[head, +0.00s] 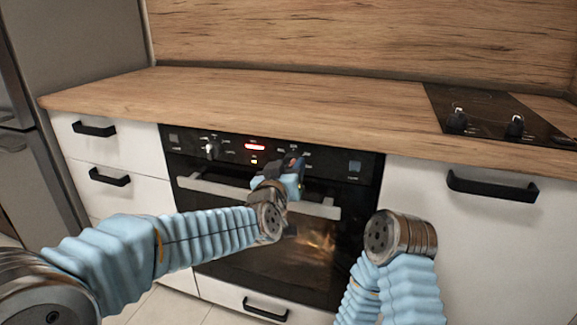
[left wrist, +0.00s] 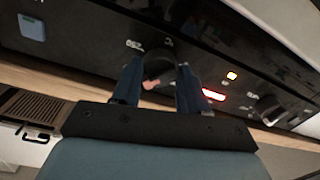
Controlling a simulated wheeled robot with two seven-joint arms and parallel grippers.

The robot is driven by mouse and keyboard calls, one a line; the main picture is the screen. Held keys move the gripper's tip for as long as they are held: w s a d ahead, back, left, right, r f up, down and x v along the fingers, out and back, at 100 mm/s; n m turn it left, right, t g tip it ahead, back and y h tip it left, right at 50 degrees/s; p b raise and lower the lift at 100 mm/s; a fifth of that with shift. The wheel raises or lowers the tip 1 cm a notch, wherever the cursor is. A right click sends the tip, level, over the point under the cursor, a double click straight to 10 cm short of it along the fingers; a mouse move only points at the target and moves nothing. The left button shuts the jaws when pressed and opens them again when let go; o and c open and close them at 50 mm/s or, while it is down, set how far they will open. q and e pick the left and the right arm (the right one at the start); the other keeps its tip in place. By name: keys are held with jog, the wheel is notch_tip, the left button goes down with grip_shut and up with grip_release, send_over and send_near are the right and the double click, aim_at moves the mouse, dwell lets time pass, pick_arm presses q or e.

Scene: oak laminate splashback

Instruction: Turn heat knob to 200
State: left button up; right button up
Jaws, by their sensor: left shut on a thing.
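The oven's black control panel (head: 264,148) runs under the worktop edge. The right-hand knob, taken as the heat knob, is hidden behind my left gripper (head: 292,168) in the head view. In the left wrist view this dark round knob (left wrist: 158,70) sits between the two fingers of my left gripper (left wrist: 160,84), which are shut on it. A pinkish mark shows at the knob's edge.
Another knob (head: 210,150) is on the panel's left, with a red lit display (head: 255,147) between. The oven handle (head: 215,190) runs below the panel, behind my left wrist. A hob (head: 500,115) with its own knobs is at the right. The worktop (head: 280,100) is otherwise clear.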

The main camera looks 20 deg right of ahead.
pick_arm(q)
jog(key=shift+f+m, duration=0.1)
jog(key=shift+m, duration=1)
jog(key=o, duration=1)
jog(key=shift+o, duration=0.2)
jog(key=b+v, duration=0.1)
jog(key=v, duration=1.3)
jog(key=shift+w, duration=0.1)
